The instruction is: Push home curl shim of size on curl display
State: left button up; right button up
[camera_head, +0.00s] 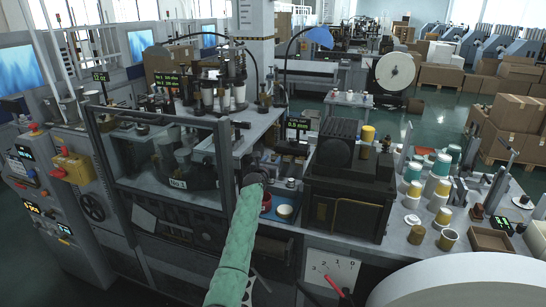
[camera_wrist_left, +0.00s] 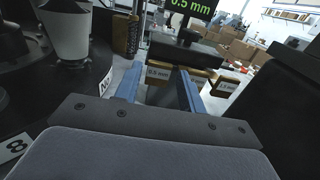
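The curl display (camera_wrist_left: 190,8) at the top of the left wrist view reads 0.5 mm; a small dark display with green text (camera_head: 297,123) also shows in the head view. Brass-coloured shims with grey labels sit in a row below it. The shim labelled 0.5 mm (camera_wrist_left: 158,72) is at the left of the row, and one that seems to read 1.5 mm (camera_wrist_left: 228,86) is at the right. My left gripper (camera_wrist_left: 159,78) has its blue fingers apart on either side of the 0.5 mm shim; I cannot tell whether they touch it. My right gripper is not in view.
A round dark turret with a white cup (camera_wrist_left: 66,35) is close on the left in the wrist view. A dark machine block (camera_head: 350,185) stands right of my left arm. Several cups and tins (camera_head: 440,190) crowd the right table. A red pot and a cream-topped pot (camera_head: 285,211) stand beside my forearm.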

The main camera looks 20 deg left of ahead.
aim_at(274, 156)
pick_arm(q)
jog(key=shift+w, duration=1.05)
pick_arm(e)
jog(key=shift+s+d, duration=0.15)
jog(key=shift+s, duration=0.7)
